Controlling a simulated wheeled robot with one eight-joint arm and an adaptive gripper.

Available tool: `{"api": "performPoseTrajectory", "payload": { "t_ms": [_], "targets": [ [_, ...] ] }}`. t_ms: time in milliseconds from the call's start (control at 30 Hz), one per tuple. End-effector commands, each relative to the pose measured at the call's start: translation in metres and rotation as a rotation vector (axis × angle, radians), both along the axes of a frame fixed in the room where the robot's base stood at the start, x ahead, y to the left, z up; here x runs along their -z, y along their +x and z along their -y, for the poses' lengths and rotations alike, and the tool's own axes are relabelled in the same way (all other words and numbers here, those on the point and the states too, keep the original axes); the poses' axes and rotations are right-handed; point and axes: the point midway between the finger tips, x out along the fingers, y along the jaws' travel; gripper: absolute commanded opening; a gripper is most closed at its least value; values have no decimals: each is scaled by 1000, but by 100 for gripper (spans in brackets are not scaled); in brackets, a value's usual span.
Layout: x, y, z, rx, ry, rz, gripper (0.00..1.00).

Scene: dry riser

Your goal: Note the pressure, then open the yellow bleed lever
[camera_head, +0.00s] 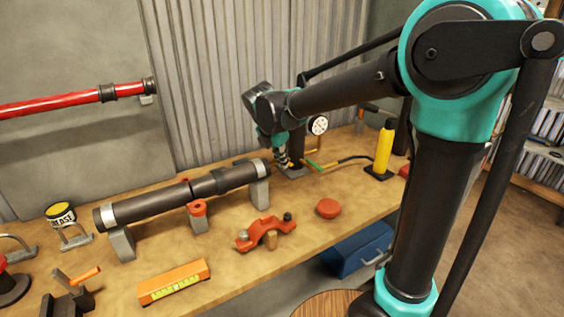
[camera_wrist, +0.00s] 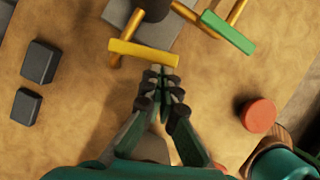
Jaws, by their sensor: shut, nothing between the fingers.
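The yellow lever (camera_wrist: 143,53) is a bar on a brass stem, in the upper middle of the wrist view. The green lever (camera_wrist: 228,32) lies to its right and also shows in the head view (camera_head: 313,166). My gripper (camera_wrist: 160,76) is shut and empty, its tips just below the yellow bar in the picture; I cannot tell if they touch it. In the head view my gripper (camera_head: 286,162) is low beside the dark riser post. The round white gauge (camera_head: 317,125) faces forward, its reading too small to make out.
A dark pipe (camera_head: 150,207) lies on grey supports to the left. A yellow cylinder (camera_head: 384,147) stands to the right. A red clamp (camera_head: 266,233), a red cap (camera_head: 328,208) and an orange level (camera_head: 173,281) lie on the wooden bench (camera_head: 240,262). Two dark blocks (camera_wrist: 40,62) show in the wrist view.

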Motion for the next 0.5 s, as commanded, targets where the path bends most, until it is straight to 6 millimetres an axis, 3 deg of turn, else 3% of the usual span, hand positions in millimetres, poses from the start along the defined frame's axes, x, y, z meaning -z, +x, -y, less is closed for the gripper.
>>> {"api": "performPoseTrajectory", "payload": {
  "t_ms": [500],
  "targets": [
    [0, 3, 6, -127, 0, 1, 0]
  ]
}}
